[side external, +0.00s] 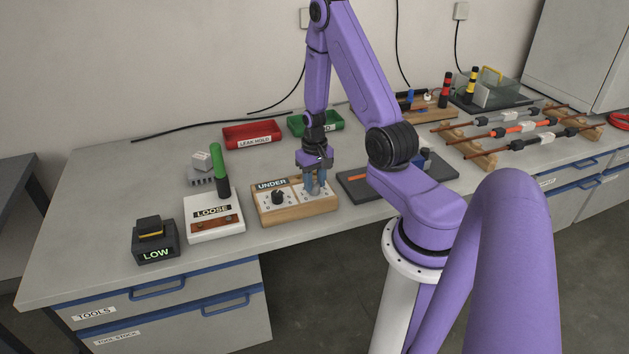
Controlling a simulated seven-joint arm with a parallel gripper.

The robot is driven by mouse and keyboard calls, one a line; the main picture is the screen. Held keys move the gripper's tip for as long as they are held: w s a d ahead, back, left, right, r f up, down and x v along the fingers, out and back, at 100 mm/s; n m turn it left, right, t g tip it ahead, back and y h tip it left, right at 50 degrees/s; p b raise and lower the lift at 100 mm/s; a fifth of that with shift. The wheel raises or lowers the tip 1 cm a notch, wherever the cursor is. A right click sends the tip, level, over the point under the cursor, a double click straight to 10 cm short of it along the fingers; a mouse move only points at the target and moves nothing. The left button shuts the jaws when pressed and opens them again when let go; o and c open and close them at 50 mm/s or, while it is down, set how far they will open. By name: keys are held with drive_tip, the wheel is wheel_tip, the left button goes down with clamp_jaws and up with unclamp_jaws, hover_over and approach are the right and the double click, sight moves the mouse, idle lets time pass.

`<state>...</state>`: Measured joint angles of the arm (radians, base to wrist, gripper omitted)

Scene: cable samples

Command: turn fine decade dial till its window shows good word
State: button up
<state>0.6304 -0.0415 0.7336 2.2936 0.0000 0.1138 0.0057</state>
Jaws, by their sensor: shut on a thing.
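The decade box (287,211) is a wooden box with pale dial plates, standing near the front of the bench. Its window (271,184) shows the word UNDER. A black dial (278,197) is on the left plate, free of the gripper. My gripper (316,190) points down over the right plate, its fingers shut on the dial there. That dial is mostly hidden by the fingers, so its pointer cannot be read. I cannot tell from the label which dial is the fine one.
Left of the box are a white unit (213,228) reading LOOSE with a green-and-black post (219,170) and a black unit (155,243) reading LOW. Behind are a red bin (251,135) and a green bin (303,124). A dark mat (353,188) lies close on the right.

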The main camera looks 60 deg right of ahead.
sight(315, 184)
drive_tip(key=o, duration=1)
drive_tip(key=shift+o, duration=0.2)
drive_tip(key=shift+r, duration=0.1)
wheel_tip(315, 184, up, 17)
drive_tip(key=shift+r, duration=0.15)
